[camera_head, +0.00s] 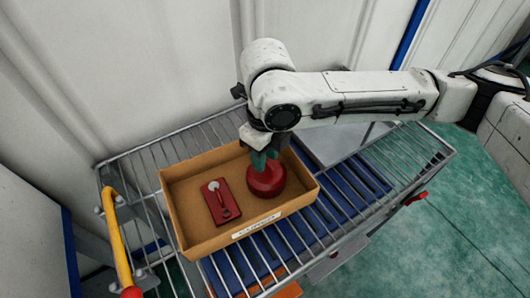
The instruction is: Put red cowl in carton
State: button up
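The red cowl (266,181), a rounded red piece, is inside the open brown carton (196,242), at its right end. I cannot tell whether it rests on the carton floor or hangs just above it. My gripper (264,161) points down from above, with its teal fingertips at the top of the cowl. The fingertips overlap the cowl, and I cannot tell whether they grip it or only stand beside its top. The carton sits on a wire-rack shelf and has a white label on its front wall.
A dark red plate with a lever (221,202) lies in the carton's left half. The wire rack (136,163) has blue slats under and right of the carton. A yellow handle (117,232) stands at the left. A pale wall closes off the back.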

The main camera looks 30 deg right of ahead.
notch_tip(320, 180, up, 12)
dwell(0.5)
jog(key=shift+d+r, duration=0.1)
